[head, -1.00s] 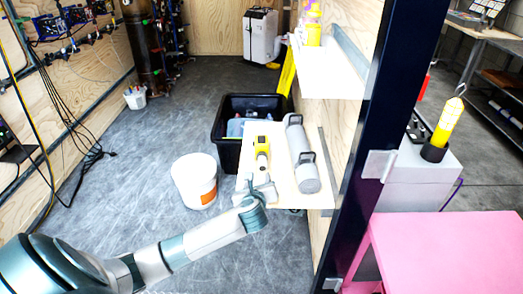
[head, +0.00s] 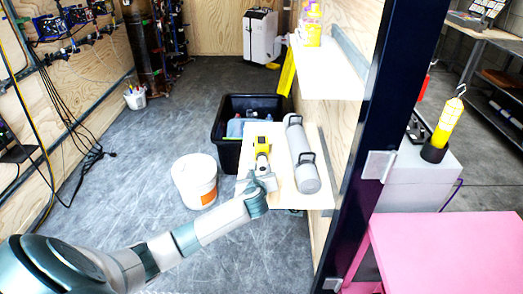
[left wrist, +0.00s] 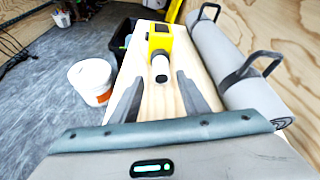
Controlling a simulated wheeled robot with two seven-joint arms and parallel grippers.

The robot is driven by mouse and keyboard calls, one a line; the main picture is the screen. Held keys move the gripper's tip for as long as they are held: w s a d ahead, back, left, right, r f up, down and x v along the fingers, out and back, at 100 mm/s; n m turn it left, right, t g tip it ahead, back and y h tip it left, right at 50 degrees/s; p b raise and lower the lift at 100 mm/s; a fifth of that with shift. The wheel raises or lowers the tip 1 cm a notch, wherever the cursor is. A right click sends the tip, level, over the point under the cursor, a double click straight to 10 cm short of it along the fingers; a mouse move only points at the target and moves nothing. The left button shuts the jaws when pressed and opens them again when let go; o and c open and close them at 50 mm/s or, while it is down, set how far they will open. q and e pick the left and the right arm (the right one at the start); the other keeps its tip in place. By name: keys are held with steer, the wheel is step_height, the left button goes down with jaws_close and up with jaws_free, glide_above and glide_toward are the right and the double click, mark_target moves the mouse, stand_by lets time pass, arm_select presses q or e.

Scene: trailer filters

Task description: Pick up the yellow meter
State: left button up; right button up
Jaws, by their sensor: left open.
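The yellow meter (head: 262,145) lies on the light wooden shelf, its pale handle end toward my left gripper. In the left wrist view the yellow meter (left wrist: 160,40) is ahead, its rounded light end between and just beyond the two fingers. My left gripper (head: 263,177) is at the shelf's near part; its fingers (left wrist: 158,92) are spread apart with nothing between them. The gripper covers part of the meter's near end in the head view. My right gripper does not show.
A grey cylinder with black handles (head: 303,155) lies right of the meter on the wooden shelf (head: 284,198), close to the right finger. A white bucket (head: 194,181) and a black bin (head: 229,154) stand on the floor to the left and behind. An upper shelf (head: 329,72) is behind.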

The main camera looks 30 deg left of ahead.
mark_target(261, 164)
arm_select(q)
steer(key=shift+x, duration=3.1)
steer(key=shift+w, duration=0.1)
steer(key=shift+w+a+f, duration=0.2)
steer(key=shift+w+a, duration=0.1)
steer(key=shift+w, duration=0.15)
steer(key=shift+x, duration=1.95)
steer(key=c, duration=1)
steer(key=shift+r, duration=0.1)
